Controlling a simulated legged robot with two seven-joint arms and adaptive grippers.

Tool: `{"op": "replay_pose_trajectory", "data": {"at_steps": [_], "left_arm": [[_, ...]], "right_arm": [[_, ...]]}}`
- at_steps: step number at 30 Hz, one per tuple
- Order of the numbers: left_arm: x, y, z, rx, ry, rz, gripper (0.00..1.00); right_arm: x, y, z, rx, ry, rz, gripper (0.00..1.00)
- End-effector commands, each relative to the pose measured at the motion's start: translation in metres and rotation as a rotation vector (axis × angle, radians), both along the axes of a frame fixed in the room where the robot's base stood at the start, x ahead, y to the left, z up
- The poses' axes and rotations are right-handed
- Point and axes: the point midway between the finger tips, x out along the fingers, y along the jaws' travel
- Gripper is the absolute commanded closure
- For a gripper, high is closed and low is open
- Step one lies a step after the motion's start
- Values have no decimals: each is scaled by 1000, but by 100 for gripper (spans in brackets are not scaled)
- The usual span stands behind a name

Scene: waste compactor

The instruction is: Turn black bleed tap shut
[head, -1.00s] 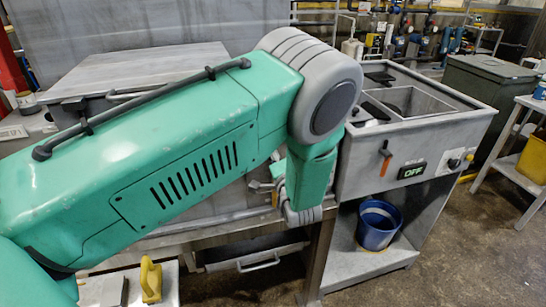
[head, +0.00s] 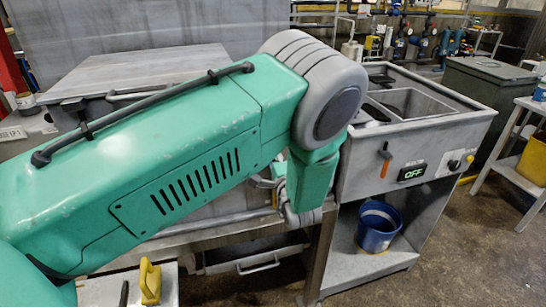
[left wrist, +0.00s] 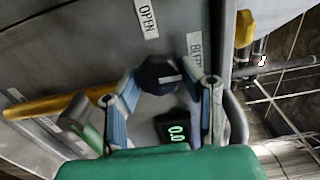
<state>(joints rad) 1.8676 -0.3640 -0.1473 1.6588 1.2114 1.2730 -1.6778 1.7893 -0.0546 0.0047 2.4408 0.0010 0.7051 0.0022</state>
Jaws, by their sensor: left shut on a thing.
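The black bleed tap (left wrist: 160,74) shows in the left wrist view as a dark knob with a pale mark on its face, on a grey panel. My left gripper (left wrist: 162,80) is shut on it, one finger on each side. A second label, starting BLE (left wrist: 195,48), is partly hidden by the right finger. A small display (left wrist: 174,131) below the tap, between the fingers, reads 0.0. In the head view my own arm hides the tap and most of the left gripper. My right gripper is not in view.
A brass-coloured pipe (left wrist: 48,106) runs left of the tap in the left wrist view. In the head view a grey sink unit (head: 415,140) with an orange-handled lever (head: 385,158) and a display reading OFF (head: 412,173) stands right of my arm. A blue bucket (head: 377,228) sits beneath.

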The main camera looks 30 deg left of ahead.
Motion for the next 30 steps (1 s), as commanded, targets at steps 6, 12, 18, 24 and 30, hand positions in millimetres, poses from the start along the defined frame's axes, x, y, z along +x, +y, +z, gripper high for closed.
{"op": "replay_pose_trajectory", "data": {"at_steps": [6,12,18,24,30], "left_arm": [[0,-3,-3,-5,5,-7,45],[-1,-2,-1,-3,1,-4,45],[-8,-10,-1,-4,2,-4,45],[-31,-39,-2,-5,3,-4,45],[-58,-71,-3,-4,5,-4,45]], "right_arm": [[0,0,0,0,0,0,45],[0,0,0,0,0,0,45],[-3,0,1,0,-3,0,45],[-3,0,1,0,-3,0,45],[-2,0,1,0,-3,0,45]]}}
